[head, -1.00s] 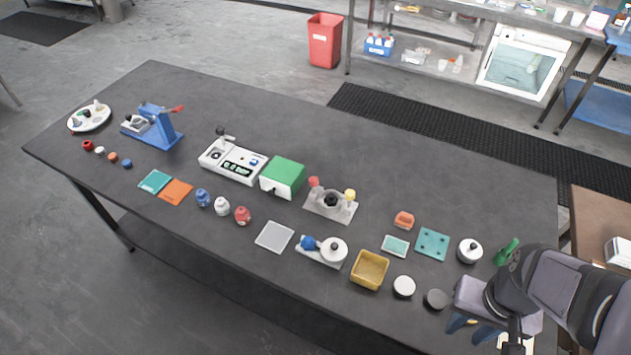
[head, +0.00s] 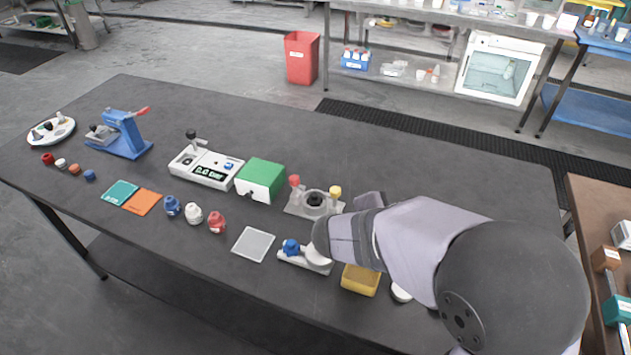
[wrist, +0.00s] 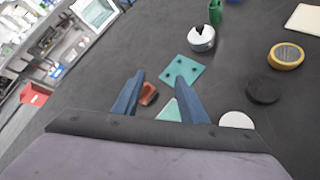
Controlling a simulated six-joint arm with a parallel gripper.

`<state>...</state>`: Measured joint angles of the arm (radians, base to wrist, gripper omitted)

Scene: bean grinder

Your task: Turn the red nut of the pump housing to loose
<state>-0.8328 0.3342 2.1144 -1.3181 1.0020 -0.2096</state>
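The grey pump housing (head: 302,208) stands at the middle right of the table in the head view. It has a red nut (head: 294,180) on its left side, a yellow one (head: 335,191) on its right and a black round part (head: 315,200) between them. My arm is just right of the housing and hides my fingertips in the head view. In the wrist view my gripper (wrist: 160,82) is open and empty, its two blue fingers spread above the table. An orange block (wrist: 148,94) shows near the left finger. The housing is not seen in the wrist view.
A green box (head: 261,180) stands left of the housing. A blue-knobbed device (head: 303,259) and yellow bin (head: 360,280) lie nearer the front. The wrist view shows a teal plate (wrist: 183,71), a black disc (wrist: 263,90) and a white disc (wrist: 236,120). The table behind the housing is clear.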

